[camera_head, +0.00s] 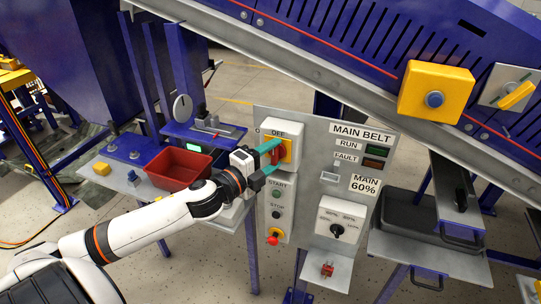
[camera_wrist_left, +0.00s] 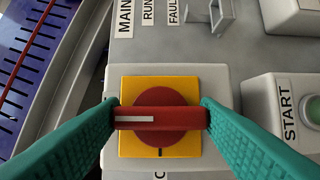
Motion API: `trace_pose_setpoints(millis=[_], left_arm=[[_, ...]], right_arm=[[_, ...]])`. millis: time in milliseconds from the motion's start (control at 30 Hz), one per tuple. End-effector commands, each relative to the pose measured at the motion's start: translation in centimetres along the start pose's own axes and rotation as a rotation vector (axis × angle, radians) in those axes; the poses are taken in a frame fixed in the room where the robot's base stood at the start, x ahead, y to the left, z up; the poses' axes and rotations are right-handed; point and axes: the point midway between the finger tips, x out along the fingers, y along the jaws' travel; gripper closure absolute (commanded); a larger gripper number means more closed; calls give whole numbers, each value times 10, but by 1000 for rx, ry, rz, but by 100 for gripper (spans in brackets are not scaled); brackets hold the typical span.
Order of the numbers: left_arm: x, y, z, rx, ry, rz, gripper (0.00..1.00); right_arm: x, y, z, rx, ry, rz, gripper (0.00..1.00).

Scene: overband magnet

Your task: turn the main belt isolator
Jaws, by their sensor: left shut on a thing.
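The main belt isolator is a red rotary handle on a yellow square plate (camera_head: 287,150), on a grey box at the upper left of the main belt panel (camera_head: 340,150). An OFF label sits above it in the head view. In the left wrist view the red handle (camera_wrist_left: 160,118) lies across the yellow plate (camera_wrist_left: 160,84), with a white stripe on its left half. A black mark shows at the plate's lower edge. My left gripper (camera_head: 268,159) has its teal fingers at the two ends of the handle, shut on it. My right gripper is not in view.
Below the isolator are START (camera_head: 278,194) and STOP (camera_head: 276,215) buttons and a red-topped control (camera_head: 272,239). A speed selector (camera_head: 337,229) is lower right. The conveyor frame (camera_head: 330,75) slopes above the panel.

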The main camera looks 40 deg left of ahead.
Motion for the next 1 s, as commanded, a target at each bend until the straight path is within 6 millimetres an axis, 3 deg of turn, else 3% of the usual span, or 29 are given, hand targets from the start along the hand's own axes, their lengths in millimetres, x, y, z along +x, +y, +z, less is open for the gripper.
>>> trace_pose_setpoints(millis=[133,167,300,667,1000], left_arm=[[0,-2,0,0,1,-3,66],[0,-2,0,-1,1,-3,40],[0,-1,0,-1,0,-2,22],[-4,-2,0,-2,1,-1,22],[-44,-5,0,-4,0,-5,22]], right_arm=[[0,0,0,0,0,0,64],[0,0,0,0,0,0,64],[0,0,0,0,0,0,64],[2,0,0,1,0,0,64],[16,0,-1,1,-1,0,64]])
